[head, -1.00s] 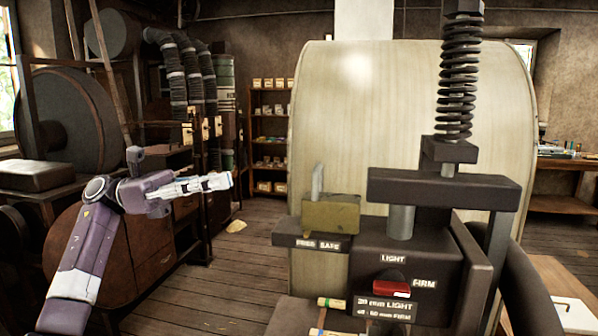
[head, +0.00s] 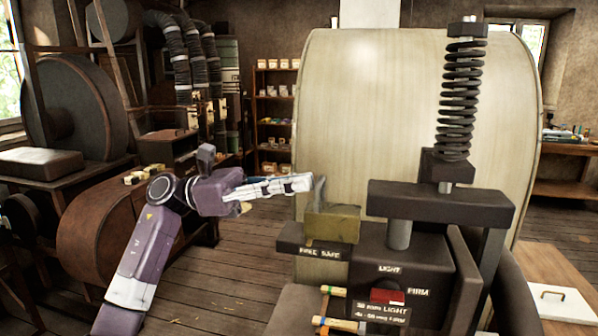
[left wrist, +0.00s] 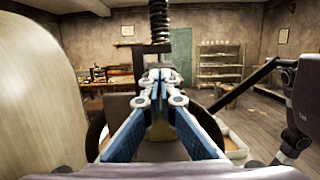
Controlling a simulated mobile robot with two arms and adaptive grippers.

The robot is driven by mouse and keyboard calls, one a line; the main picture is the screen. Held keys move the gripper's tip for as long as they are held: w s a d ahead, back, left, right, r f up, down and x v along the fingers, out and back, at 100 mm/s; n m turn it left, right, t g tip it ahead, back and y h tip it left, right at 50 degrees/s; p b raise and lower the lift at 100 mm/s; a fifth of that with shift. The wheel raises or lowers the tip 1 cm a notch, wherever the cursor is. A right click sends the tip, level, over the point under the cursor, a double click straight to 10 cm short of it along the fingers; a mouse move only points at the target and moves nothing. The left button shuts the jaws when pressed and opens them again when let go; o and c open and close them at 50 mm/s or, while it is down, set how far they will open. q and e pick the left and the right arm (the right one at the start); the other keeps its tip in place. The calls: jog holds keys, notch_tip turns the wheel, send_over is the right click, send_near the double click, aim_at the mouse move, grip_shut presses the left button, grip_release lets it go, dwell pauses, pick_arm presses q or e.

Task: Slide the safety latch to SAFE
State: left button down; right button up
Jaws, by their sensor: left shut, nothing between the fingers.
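The safety latch (head: 332,225) is an olive-brass block with an upright grey tab on its left part. It sits on the dark ledge behind the FREE SAFE label plate (head: 320,253), FREE at left and SAFE at right. My left gripper (head: 308,184) is shut and empty, its fingertips at the left side of the tab, at tab height. I cannot tell whether they touch it. In the left wrist view the closed fingers (left wrist: 158,76) point toward the press and hide most of the latch. My right gripper is not in view.
The press's crossbar (head: 440,203) and coil spring (head: 460,100) stand right of the latch. Below is the LIGHT/FIRM panel with a red part (head: 387,294). A large pale drum (head: 400,110) rises behind. Wooden floor (head: 265,235) is open to the left.

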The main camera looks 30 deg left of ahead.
aim_at(323, 181)
pick_arm(q)
jog(key=shift+d, duration=0.2)
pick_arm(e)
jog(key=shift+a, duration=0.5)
pick_arm(q)
jog(key=x, duration=0.1)
jog(key=b+x, duration=0.1)
jog(key=x, duration=0.2)
jog(key=shift+d+f, duration=0.1)
jog(key=shift+f, duration=0.35)
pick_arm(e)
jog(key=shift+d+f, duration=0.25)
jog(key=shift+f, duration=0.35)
